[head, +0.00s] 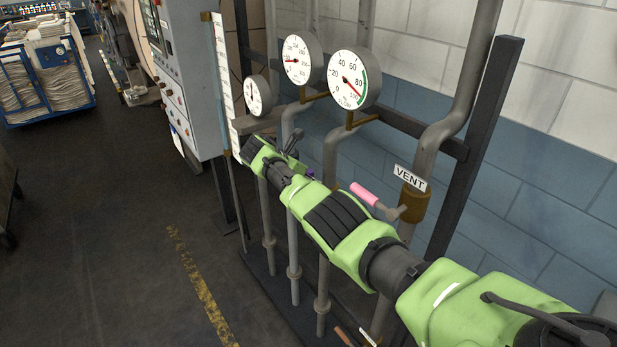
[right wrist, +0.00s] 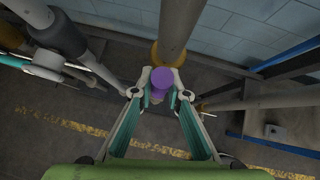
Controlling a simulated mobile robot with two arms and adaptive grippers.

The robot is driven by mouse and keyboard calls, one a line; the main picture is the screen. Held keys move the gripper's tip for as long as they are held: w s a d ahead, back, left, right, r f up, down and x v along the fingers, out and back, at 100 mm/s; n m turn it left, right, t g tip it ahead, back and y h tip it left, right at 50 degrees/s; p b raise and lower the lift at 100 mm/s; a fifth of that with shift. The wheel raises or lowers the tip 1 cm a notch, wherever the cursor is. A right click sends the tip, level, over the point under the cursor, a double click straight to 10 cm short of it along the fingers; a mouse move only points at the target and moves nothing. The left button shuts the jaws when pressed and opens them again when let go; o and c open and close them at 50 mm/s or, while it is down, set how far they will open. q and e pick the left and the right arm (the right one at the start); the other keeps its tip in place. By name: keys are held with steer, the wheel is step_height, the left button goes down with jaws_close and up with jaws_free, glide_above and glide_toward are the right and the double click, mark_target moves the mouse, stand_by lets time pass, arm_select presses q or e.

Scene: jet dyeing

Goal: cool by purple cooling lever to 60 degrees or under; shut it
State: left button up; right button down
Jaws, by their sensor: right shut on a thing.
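The purple cooling lever (right wrist: 160,82) is in the middle of the right wrist view, below a brass-coloured valve body on a vertical pipe (right wrist: 181,28). My right gripper (right wrist: 160,86) is shut on this lever, with a finger on either side of it. In the head view only a small purple bit (head: 310,173) shows past my green right arm, which hides most of the lever and the gripper. My left gripper is in neither view.
Three round dials stand behind the arm: a small left one (head: 257,95), a middle one (head: 302,59) and a right flow dial (head: 353,79). A pink vent lever (head: 365,194) is close beside my arm. A control cabinet (head: 188,70) stands left; the floor (head: 100,220) is open.

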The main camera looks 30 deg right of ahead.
steer(key=c, duration=2)
jaws_free()
steer(key=shift+o, duration=0.2)
steer(key=shift+w, duration=0.1)
steer(key=v, duration=1.2)
